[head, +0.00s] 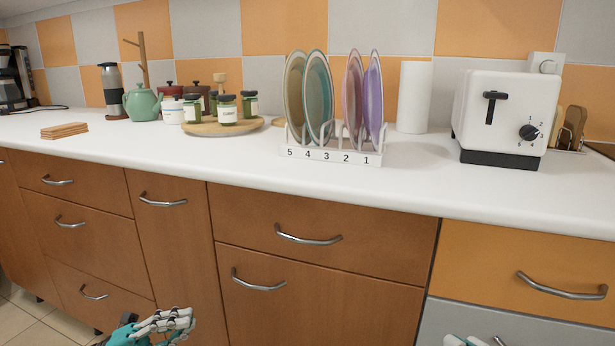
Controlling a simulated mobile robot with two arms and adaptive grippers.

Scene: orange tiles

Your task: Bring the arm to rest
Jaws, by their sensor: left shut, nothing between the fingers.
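My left gripper (176,322) shows at the bottom of the head view, left of the middle. It is shut and empty, low in front of the brown cabinet doors and well below the counter edge. Part of my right gripper (470,341) shows at the bottom edge, right of the middle, in front of the grey drawer. Most of it is cut off by the frame, so its jaws cannot be made out.
A white counter (230,157) runs across the view. On it stand a numbered plate rack (330,155) with several plates, a white toaster (500,115), a green teapot (142,103) and a round wooden board (200,129) with jars. Metal handles (308,236) stick out from the drawers.

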